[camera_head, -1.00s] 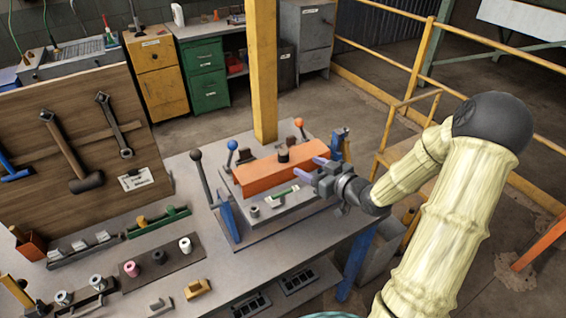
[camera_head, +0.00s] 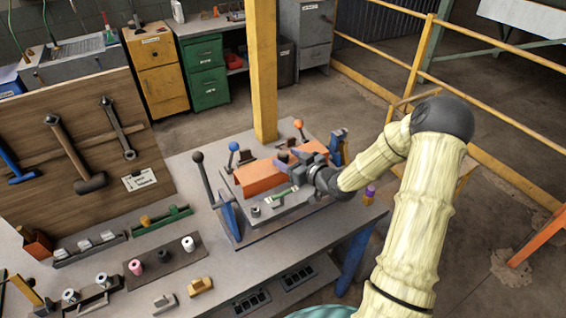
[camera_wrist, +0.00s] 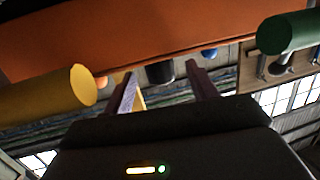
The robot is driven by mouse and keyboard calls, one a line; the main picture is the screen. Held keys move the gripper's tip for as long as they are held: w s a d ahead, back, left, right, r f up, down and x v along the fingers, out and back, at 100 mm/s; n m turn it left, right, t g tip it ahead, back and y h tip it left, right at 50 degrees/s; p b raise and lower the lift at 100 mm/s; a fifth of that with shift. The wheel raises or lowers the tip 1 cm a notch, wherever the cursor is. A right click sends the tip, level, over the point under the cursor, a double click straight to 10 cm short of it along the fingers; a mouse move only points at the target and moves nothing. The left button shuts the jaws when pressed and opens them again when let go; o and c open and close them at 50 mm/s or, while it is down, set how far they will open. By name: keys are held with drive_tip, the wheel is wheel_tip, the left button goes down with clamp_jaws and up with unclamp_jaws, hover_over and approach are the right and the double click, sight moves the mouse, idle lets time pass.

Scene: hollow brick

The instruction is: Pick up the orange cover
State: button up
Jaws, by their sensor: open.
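The orange cover (camera_head: 259,179) is a long orange block lying on the grey fixture (camera_head: 290,213) on the bench. My gripper (camera_head: 281,160) is over its middle, coming from the right, and hides part of its top. In the wrist view the orange cover (camera_wrist: 170,30) fills the upper part of the picture, close to my gripper (camera_wrist: 164,84). The two purple fingers are apart, with a dark round piece seen between them. I cannot tell whether the fingers touch the cover.
A blue-knobbed lever (camera_head: 233,147) and an orange-knobbed lever (camera_head: 299,124) stand beside the cover. A dark-knobbed lever (camera_head: 198,158) rises to the left. The yellow post (camera_head: 262,70) stands behind the bench.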

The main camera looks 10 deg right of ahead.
drive_tip(key=x, duration=0.2)
drive_tip(key=shift+w+a+p, duration=0.25)
drive_tip(key=shift+w+p, duration=0.05)
drive_tip(key=shift+w, duration=0.05)
drive_tip(key=c, duration=1.2)
drive_tip(key=shift+o, duration=0.2)
drive_tip(key=shift+r, duration=0.1)
wheel_tip(320, 180, up, 10)
drive_tip(key=shift+f+b, duration=0.1)
drive_tip(key=shift+b, duration=1)
